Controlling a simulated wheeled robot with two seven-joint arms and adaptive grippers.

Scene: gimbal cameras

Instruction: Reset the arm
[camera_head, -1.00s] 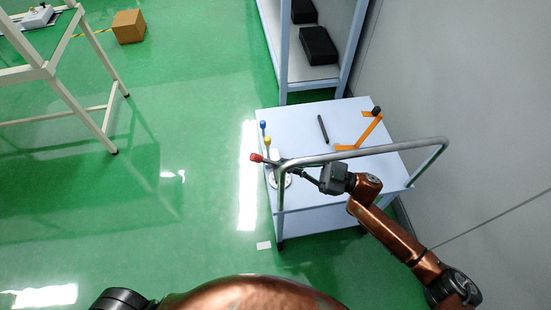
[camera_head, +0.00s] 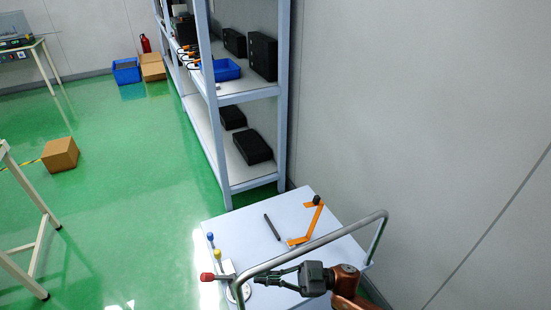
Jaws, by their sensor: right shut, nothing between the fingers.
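My right gripper (camera_head: 276,279) shows at the bottom of the head view, with its copper arm coming in from the lower right. It is shut and empty, pointing left over the near part of a white cart (camera_head: 245,225), close to the cart's grey handle rail (camera_head: 330,239). Whether it touches the rail I cannot tell. My left gripper is out of view.
On the cart are a black rod (camera_head: 272,227), an orange bracket (camera_head: 308,224) and red, blue and yellow knobs (camera_head: 207,277). A tall shelf (camera_head: 235,187) stands behind it. A wall is at right. A cardboard box (camera_head: 61,155) sits on open green floor at left.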

